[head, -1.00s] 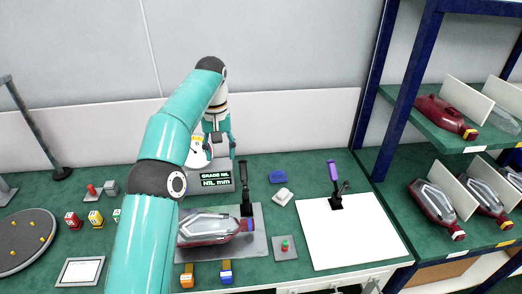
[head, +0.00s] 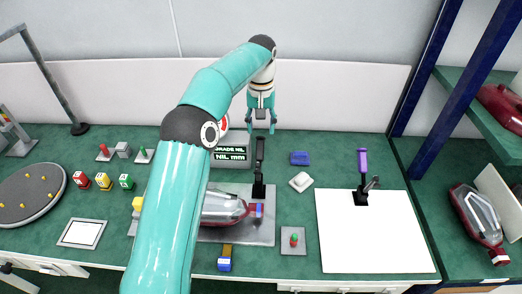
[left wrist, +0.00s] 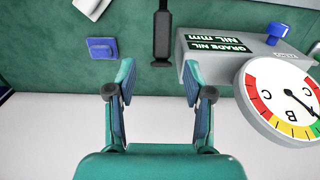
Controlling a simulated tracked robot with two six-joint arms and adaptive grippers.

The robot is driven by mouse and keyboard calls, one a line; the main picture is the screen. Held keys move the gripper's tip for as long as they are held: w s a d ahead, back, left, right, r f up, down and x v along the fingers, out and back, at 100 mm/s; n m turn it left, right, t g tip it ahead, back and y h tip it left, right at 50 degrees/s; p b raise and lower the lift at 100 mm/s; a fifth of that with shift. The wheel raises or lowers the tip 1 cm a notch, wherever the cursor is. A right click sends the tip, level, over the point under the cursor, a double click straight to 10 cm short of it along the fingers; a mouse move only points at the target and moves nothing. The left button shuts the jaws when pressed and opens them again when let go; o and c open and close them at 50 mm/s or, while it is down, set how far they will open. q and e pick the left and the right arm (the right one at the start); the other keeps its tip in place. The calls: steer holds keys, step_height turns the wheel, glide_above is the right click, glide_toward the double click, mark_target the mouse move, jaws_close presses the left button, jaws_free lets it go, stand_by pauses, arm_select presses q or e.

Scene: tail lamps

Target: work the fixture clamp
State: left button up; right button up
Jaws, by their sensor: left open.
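A black upright clamp handle (head: 260,155) stands on the grey fixture plate (head: 262,228), at the end of a red and clear tail lamp (head: 222,207). The clamp handle also shows at the top middle of the left wrist view (left wrist: 162,38). My left gripper (head: 262,128) is open and empty, above and behind the clamp handle, apart from it. In the left wrist view its fingers (left wrist: 158,78) are spread, with the handle beyond them, between their lines. A second clamp with a purple handle (head: 362,162) stands by a white sheet. My left arm hides part of the lamp and plate. My right gripper is not in view.
A grey display box (head: 230,153) stands left of the clamp; a round dial gauge (left wrist: 284,98) is near it. A blue block (head: 300,158) and a white item (head: 301,181) lie to the right. Shelves with lamps stand far right.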

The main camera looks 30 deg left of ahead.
mark_target(260, 145)
arm_select(q)
steer(key=f, duration=0.8)
steer(key=shift+s+f, duration=0.2)
jaws_close()
